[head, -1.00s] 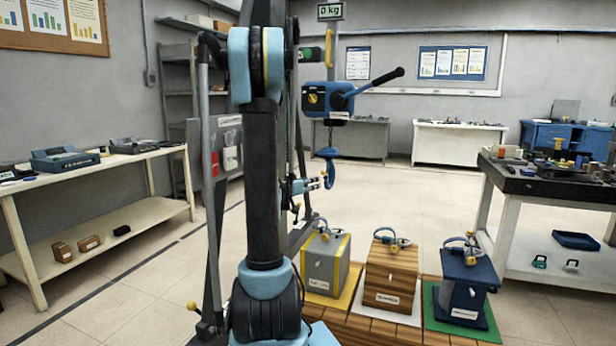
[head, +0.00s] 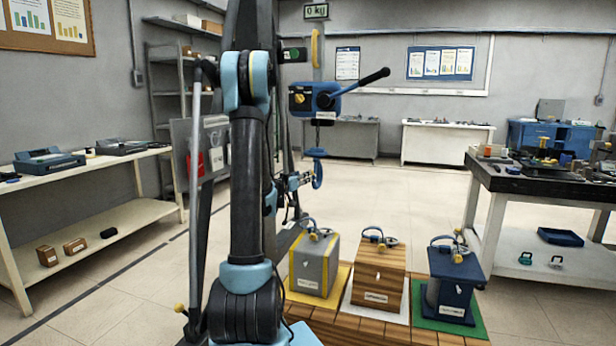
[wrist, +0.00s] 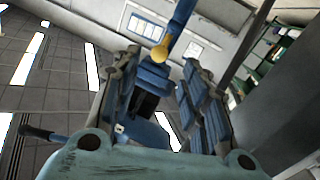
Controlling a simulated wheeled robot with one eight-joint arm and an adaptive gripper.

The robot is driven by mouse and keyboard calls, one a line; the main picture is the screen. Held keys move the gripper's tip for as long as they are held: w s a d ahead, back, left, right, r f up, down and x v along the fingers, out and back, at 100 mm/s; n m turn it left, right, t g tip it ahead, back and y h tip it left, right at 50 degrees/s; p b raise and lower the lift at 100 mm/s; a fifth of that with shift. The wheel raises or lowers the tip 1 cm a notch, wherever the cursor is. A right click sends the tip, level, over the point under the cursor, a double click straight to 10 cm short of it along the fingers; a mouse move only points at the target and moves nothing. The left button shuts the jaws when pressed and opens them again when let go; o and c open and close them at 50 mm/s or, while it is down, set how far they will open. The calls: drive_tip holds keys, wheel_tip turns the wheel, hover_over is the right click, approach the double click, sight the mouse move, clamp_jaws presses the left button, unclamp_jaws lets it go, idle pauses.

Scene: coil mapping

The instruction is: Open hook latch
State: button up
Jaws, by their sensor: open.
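A blue hook (head: 318,174) hangs below a blue lever hoist (head: 312,99) in the head view. I cannot make out its latch clearly there. My gripper (head: 306,180) is beside the hook on its left, fingers toward it; contact cannot be told. In the wrist view my gripper (wrist: 160,85) is open, its blue-padded fingers apart. A yellow ball-shaped knob (wrist: 160,53) on a blue part shows between and beyond the fingertips. A larger blue body (wrist: 145,134) lies behind the fingers, partly hidden.
A grey box (head: 313,263), a wooden box (head: 377,272) and a dark blue box (head: 453,280) with fittings on top stand on a plank platform below the hook. A workbench (head: 545,183) is at right, a shelf table (head: 85,170) at left. Floor between is open.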

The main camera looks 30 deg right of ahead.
drive_tip(key=x, duration=0.8)
drive_tip(key=shift+w+d, duration=0.1)
drive_tip(key=shift+d, duration=0.05)
